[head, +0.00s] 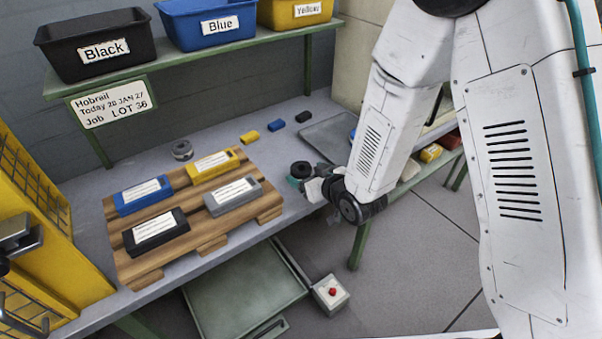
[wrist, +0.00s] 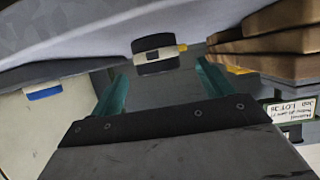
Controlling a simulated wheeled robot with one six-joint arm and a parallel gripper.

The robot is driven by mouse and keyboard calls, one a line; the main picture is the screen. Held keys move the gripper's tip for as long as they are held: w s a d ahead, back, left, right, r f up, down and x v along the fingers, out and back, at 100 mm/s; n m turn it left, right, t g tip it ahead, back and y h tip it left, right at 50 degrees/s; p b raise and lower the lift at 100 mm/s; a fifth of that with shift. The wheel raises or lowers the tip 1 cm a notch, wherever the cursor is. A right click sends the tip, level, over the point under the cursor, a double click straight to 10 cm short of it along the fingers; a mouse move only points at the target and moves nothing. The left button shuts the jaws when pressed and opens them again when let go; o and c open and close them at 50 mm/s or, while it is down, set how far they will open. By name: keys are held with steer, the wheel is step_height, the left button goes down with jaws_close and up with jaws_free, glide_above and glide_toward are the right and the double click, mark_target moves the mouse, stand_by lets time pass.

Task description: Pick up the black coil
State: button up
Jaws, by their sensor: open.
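The black coil (head: 300,169) stands on the grey bench, right of the wooden pallet, in the head view. In the wrist view the black coil (wrist: 155,54) is a short dark cylinder with a pale band, ahead of my gripper and roughly centred between the fingers. My gripper (wrist: 163,72) has two teal fingers set wide apart with nothing held between them. In the head view my gripper (head: 295,183) is low beside the coil, on its near side. Whether the fingertips reach past the coil's near edge is hard to tell.
The wooden pallet (head: 200,224) carries blue, yellow, black and grey labelled boxes. A grey coil (head: 182,150) stands behind it. Small yellow (head: 249,137), blue (head: 277,125) and black (head: 303,116) blocks lie farther back. A grey tray (head: 335,134) is to the right.

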mark_target(299, 168)
steer(key=x, duration=0.6)
steer(key=shift+w, duration=0.2)
steer(key=c, duration=1.1)
